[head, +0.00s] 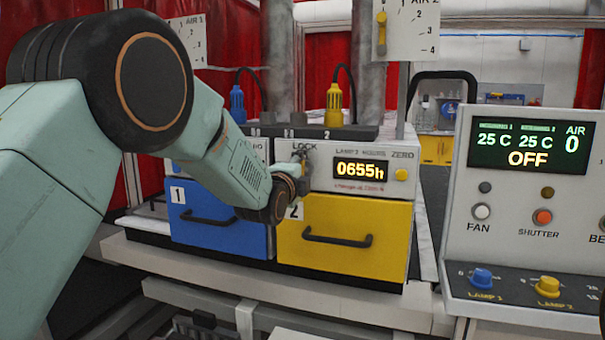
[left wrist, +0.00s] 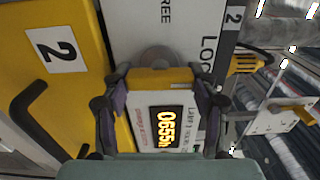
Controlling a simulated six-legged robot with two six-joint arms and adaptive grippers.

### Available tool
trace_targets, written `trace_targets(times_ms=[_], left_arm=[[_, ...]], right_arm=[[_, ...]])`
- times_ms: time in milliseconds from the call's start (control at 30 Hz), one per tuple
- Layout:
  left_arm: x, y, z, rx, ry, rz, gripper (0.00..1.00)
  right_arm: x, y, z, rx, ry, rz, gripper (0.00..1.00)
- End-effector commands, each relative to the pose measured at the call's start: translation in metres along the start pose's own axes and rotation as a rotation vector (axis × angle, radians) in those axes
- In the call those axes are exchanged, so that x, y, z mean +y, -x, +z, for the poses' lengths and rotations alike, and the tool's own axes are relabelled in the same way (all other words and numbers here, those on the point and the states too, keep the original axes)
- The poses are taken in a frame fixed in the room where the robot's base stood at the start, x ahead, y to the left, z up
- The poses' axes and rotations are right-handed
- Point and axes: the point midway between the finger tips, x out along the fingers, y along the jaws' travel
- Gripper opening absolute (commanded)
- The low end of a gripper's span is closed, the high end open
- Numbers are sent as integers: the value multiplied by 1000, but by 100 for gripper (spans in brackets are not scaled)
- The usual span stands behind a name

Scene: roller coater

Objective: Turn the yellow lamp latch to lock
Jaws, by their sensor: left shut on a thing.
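The yellow latch (left wrist: 160,80) sits in front of a round grey disc (left wrist: 157,56) on the white lamp 2 panel, with FREE and LOCK printed beside it. Its bar lies crosswise in the left wrist view, with a small pale mark near its LOCK-side end. My left gripper (left wrist: 160,87) is shut on the latch, one finger at each end of the bar. In the head view my left gripper (head: 302,167) is at the panel just below the word LOCK and hides most of the latch. My right gripper is not in view.
The lamp 2 display (head: 360,170) reads 0655h, right of the latch. Below are a yellow drawer (head: 375,215) and a blue drawer (head: 200,232), each with a black handle. A control console (head: 535,190) stands at the right, its screen reading OFF.

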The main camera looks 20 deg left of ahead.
Motion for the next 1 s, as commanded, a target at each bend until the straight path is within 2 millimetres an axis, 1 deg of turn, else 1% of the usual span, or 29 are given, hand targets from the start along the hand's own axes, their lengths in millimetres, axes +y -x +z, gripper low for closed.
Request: trace_targets(times_ms=[200,233,467,500,833,1000], left_arm=[[0,0,0,1,-4,1,28],[0,0,0,1,-4,1,62],[0,0,0,1,-2,1,82],[0,0,0,1,-1,1,83],[0,1,0,0,0,0,83],[0,14,0,0,0,2,83]], right_arm=[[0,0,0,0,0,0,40],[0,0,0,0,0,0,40],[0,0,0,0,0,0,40],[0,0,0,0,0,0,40],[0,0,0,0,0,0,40],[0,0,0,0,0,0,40]])
